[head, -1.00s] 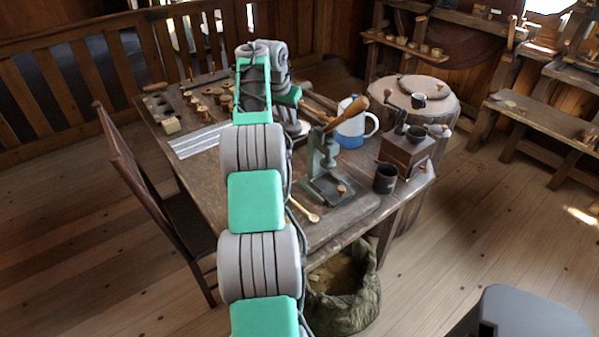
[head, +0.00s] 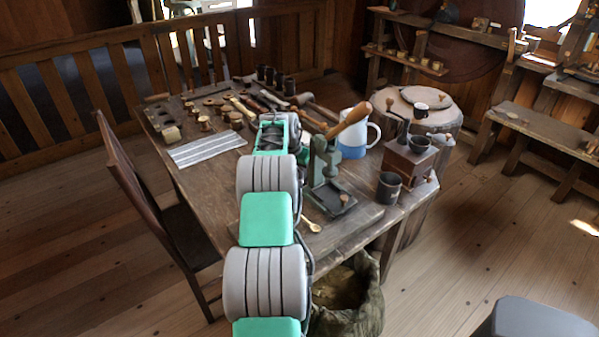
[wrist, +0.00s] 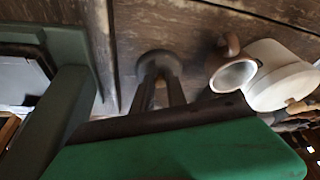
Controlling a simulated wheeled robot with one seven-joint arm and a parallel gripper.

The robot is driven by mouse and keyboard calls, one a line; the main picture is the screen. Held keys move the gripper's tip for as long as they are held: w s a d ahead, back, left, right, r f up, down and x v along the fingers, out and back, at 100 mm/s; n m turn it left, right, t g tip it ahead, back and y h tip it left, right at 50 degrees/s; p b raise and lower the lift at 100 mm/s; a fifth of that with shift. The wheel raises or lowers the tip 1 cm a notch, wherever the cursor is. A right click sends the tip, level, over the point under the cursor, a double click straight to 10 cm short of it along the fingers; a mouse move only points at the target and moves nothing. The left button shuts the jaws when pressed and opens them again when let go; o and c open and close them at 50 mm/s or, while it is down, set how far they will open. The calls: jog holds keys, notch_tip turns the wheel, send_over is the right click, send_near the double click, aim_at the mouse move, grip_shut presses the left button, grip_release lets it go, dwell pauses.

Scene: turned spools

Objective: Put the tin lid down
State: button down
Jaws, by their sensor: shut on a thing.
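In the wrist view, the two dark fingers of my gripper (wrist: 160,82) come together on a small dark round piece, which I take to be the tin lid (wrist: 158,59). The lid is close over the wooden tabletop (wrist: 205,22); I cannot tell whether it touches. In the head view my own arm hides the gripper and the lid. The arm's end is low over the table (head: 222,172), just left of the green press (head: 325,165).
The press stands close by, with its wooden lever (head: 347,118) raised. A white and blue jug (head: 354,135) is behind it. A striped cloth (head: 207,146) and several small wooden pieces lie left. A coffee mill (head: 408,160) and dark cup (head: 388,188) stand right.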

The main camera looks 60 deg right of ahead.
jog(key=shift+f, duration=0.1)
jog(key=shift+f, duration=0.2)
jog(key=c, duration=1.3)
grip_release()
jog(key=shift+r, duration=0.1)
jog(key=shift+r, duration=0.2)
jog(key=v, duration=1.2)
